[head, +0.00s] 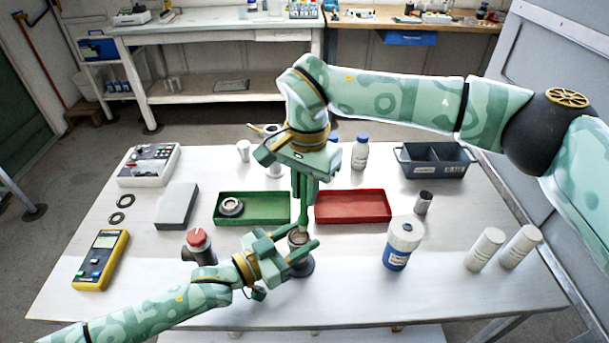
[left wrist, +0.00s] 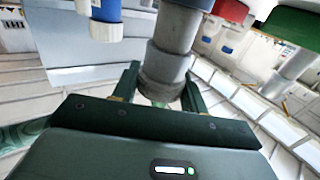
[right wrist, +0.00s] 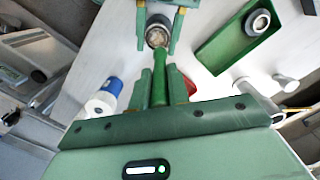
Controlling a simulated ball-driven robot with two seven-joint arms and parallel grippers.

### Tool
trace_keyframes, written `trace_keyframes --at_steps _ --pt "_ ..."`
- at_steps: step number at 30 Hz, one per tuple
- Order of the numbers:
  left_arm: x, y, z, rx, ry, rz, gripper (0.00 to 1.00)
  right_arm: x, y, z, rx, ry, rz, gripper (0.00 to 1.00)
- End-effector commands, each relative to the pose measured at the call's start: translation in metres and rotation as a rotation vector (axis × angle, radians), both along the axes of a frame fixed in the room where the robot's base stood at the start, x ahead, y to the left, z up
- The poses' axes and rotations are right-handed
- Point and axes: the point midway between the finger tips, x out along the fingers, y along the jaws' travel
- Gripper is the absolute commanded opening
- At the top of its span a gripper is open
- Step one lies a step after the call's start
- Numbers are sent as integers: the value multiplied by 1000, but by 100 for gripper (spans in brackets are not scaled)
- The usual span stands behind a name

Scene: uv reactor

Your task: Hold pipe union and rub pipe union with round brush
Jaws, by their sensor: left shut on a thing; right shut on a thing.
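My left gripper (head: 300,244) is shut around the pipe union (head: 301,267), a grey stepped cylinder standing upright over the front middle of the table. The union also fills the upper middle of the left wrist view (left wrist: 165,68), between the fingers. My right gripper (head: 305,192) is above it, pointing down, shut on the green handle of the round brush (head: 303,217). In the right wrist view the brush handle (right wrist: 160,85) runs to the open top of the union (right wrist: 157,36). The brush tip is at or in that opening; exact contact is unclear.
A green tray (head: 270,221) holding a ring-shaped part (head: 231,207) and a red tray (head: 352,220) lie behind. A red-knobbed item (head: 197,240) stands left of the union, a blue-labelled white bottle (head: 404,240) right. White cylinders (head: 485,250) stand farther right.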

Motion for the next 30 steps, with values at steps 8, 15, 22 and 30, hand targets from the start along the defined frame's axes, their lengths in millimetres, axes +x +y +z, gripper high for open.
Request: trace_keyframes --at_steps 8,15,22,30 --pt "0 0 0 0 0 0 15 -24 10 -3 0 1 2 0" --pt "0 0 0 0 0 0 15 -31 13 -2 -1 -1 -3 0" --pt "0 0 0 -1 -1 0 15 -11 5 -3 -1 1 -3 0" --pt "0 0 0 -1 -1 0 15 1 0 17 1 -6 2 0"
